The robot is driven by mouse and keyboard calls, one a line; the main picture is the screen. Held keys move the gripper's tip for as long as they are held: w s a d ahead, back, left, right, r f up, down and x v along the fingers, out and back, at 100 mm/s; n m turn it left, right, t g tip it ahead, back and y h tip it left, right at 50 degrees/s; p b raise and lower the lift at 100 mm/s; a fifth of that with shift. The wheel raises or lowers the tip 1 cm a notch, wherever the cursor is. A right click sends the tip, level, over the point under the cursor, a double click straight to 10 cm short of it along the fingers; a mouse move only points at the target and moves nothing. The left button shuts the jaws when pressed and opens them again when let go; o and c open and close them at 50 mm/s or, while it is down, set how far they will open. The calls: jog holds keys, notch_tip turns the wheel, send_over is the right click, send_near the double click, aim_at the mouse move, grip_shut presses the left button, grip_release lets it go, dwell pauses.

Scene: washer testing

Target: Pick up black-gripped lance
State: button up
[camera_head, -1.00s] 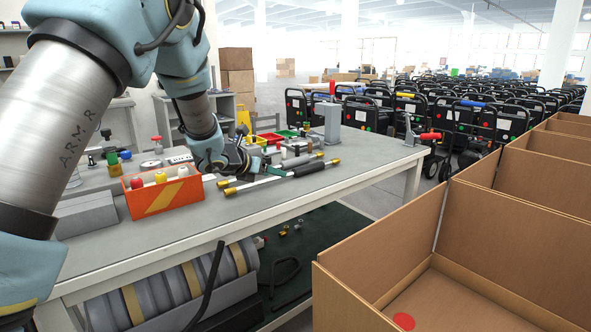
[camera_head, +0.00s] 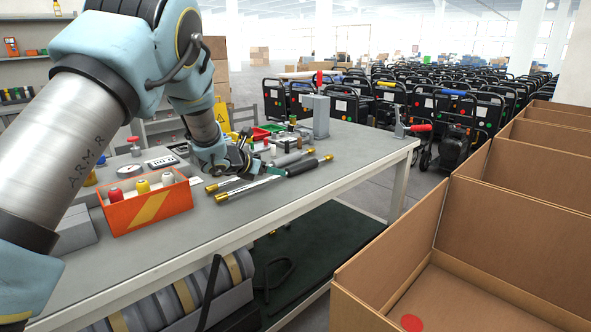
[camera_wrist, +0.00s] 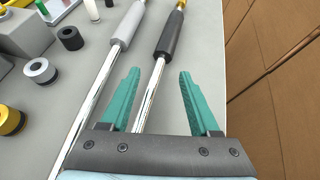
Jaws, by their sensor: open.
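The black-gripped lance (camera_head: 301,168) lies on the grey workbench (camera_head: 240,222), brass ends showing. In the wrist view its black grip (camera_wrist: 171,34) is beyond my fingertips, and its bare metal shaft (camera_wrist: 152,90) runs between my green fingers. My gripper (camera_wrist: 159,73) is open, with a finger on each side of the shaft; whether either touches it I cannot tell. In the head view my gripper (camera_head: 262,170) is low over the lances, just left of the black grip. A grey-gripped lance (camera_wrist: 125,25) lies alongside, outside my left finger.
An orange box (camera_head: 150,208) with coloured bottles stands left of my gripper. Small black and grey rings (camera_wrist: 70,38) and a brass one lie left of the lances. Open cardboard boxes (camera_head: 500,240) stand beyond the bench's right edge. The bench front is clear.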

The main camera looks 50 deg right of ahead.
jog(key=p+x, duration=0.1)
jog(key=x, duration=0.4)
jog(key=shift+p, duration=0.35)
grip_shut()
jog(key=shift+w+a, duration=0.1)
dwell(0.9)
jog(key=shift+r, duration=0.15)
